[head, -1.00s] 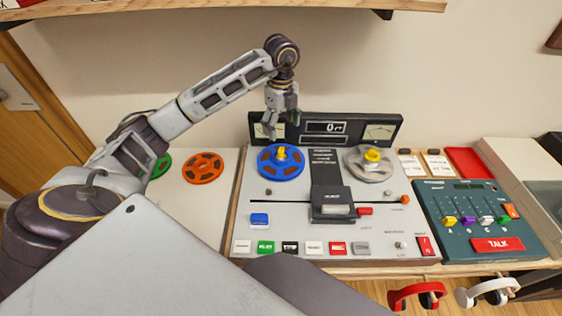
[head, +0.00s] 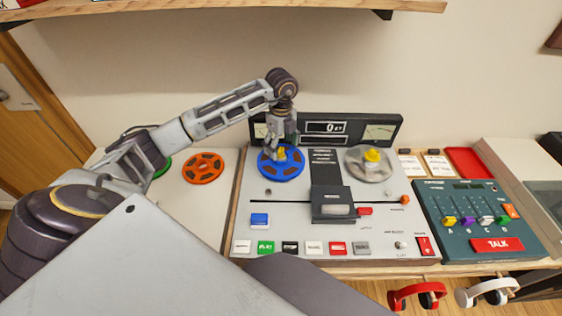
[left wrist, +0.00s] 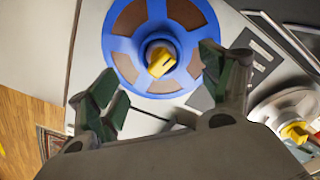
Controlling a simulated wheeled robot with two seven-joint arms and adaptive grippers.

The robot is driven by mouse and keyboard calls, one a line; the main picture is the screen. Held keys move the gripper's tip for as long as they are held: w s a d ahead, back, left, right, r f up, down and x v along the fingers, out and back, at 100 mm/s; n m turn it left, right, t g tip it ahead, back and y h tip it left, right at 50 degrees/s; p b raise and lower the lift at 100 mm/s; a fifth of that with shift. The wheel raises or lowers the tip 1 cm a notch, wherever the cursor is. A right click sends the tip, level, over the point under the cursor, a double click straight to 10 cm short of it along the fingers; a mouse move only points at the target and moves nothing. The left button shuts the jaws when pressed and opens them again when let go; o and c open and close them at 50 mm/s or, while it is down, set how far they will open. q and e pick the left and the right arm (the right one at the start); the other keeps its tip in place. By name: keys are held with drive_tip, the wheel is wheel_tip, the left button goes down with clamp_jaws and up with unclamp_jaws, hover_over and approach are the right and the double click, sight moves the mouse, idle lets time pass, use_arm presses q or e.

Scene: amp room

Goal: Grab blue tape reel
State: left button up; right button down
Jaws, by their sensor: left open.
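The blue tape reel (head: 281,168) lies flat on the left spindle of the tape machine, with a yellow knob (head: 281,153) at its centre. My left gripper (head: 282,155) is right over the reel, pointing down. In the left wrist view the blue reel (left wrist: 122,50) lies ahead of the two green-padded fingers of my left gripper (left wrist: 160,92). The fingers are spread apart with nothing between them, and the yellow knob (left wrist: 160,60) shows in the gap beyond them. My right gripper does not show in these views.
The tape machine (head: 300,222) has a grey reel (head: 372,164) on its right spindle and a meter panel (head: 352,130) behind. An orange reel (head: 203,168) and a partly hidden green reel (head: 162,166) lie to the left. A shelf (head: 230,6) runs overhead.

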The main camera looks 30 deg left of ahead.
sight(282, 150)
use_arm(q)
drive_tip(key=shift+w+f, duration=0.2)
drive_tip(key=shift+f, duration=2.45)
drive_tip(key=shift+r, duration=0.1)
drive_tip(key=c, duration=1.3)
drive_tip(key=shift+r, duration=0.1)
drive_tip(key=shift+c, duration=0.2)
wheel_tip(282, 150, up, 18)
